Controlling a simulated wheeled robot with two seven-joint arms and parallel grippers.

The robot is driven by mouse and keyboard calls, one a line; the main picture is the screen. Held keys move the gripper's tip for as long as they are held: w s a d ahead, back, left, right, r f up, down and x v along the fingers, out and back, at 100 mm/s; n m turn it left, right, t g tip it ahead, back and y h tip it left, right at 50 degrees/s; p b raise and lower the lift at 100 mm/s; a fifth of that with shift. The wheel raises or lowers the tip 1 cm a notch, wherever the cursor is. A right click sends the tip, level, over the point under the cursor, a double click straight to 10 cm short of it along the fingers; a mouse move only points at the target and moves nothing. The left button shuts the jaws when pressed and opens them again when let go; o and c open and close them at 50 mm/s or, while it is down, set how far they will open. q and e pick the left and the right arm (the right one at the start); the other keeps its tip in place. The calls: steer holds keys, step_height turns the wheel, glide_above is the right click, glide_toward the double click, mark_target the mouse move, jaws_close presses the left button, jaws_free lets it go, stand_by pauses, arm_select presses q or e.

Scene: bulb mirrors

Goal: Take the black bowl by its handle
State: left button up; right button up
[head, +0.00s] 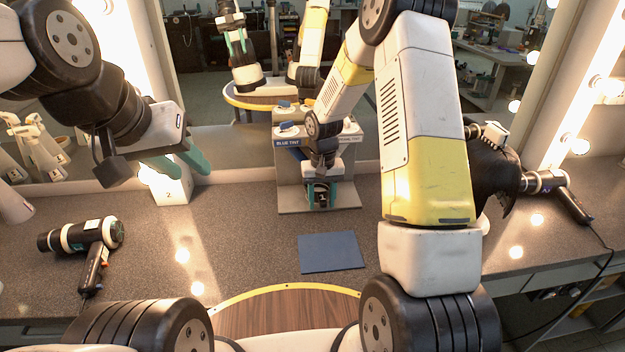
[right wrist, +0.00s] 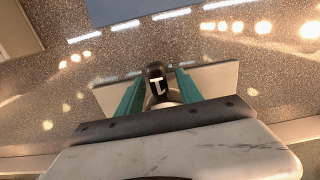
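A small black bowl (head: 321,195) seems to sit at the foot of the stand labelled "BLUE TINT" (head: 287,165); its shape is mostly hidden by my gripper. My right gripper (head: 321,190) reaches down there, with its teal fingers apart on either side of a black piece. In the right wrist view, this black piece with a white T mark (right wrist: 156,82), probably the bowl's handle, stands between the fingertips, with a gap visible at the right finger. My left gripper (head: 192,170) is open and empty above the counter at the left.
A dark blue mat (head: 331,252) lies on the counter in front of the stand. A hair dryer (head: 82,240) lies at the left; another (head: 552,184) is at the right. The mirror is behind.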

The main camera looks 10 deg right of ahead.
jaws_close()
steer(key=shift+r, duration=0.1)
